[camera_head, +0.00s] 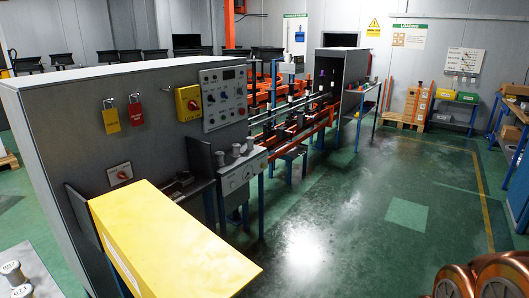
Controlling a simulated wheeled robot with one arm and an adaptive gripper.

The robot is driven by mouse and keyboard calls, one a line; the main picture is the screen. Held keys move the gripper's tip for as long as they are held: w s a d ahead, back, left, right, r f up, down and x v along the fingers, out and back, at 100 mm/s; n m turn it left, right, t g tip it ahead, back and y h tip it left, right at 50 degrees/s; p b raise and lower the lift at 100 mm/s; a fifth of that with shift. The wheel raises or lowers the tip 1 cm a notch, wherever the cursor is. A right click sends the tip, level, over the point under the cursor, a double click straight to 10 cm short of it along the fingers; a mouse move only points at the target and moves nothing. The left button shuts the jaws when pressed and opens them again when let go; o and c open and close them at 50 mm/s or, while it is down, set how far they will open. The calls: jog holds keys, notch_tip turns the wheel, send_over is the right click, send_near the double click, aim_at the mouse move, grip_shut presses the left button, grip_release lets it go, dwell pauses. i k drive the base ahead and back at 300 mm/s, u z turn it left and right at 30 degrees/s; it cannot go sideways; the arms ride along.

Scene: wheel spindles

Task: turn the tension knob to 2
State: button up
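No knob has a readable label or scale at this size, so I cannot tell which is the tension knob or where it points. A light grey control panel (223,97) with several small knobs and buttons is on the grey cabinet wall. A red rotary switch (120,174) on a pale plate sits lower left on the wall. A yellow box with a red button (189,103) is beside the upper panel. My gripper is not in view.
A yellow block (165,240) stands in front of the grey cabinet (60,110). Yellow (110,118) and red (136,111) padlocks hang on it. An orange-railed line (300,130) runs behind. Copper-coloured rounded parts fill the bottom right corner. The green floor (400,215) at right is clear.

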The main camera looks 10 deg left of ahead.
aim_at(184, 174)
jog(key=z, duration=0.05)
jog(key=i, duration=1.8)
jog(key=u, duration=0.7)
jog(key=i, duration=1)
jog(key=u, duration=1.7)
jog(key=i, duration=0.65)
jog(key=u, duration=0.5)
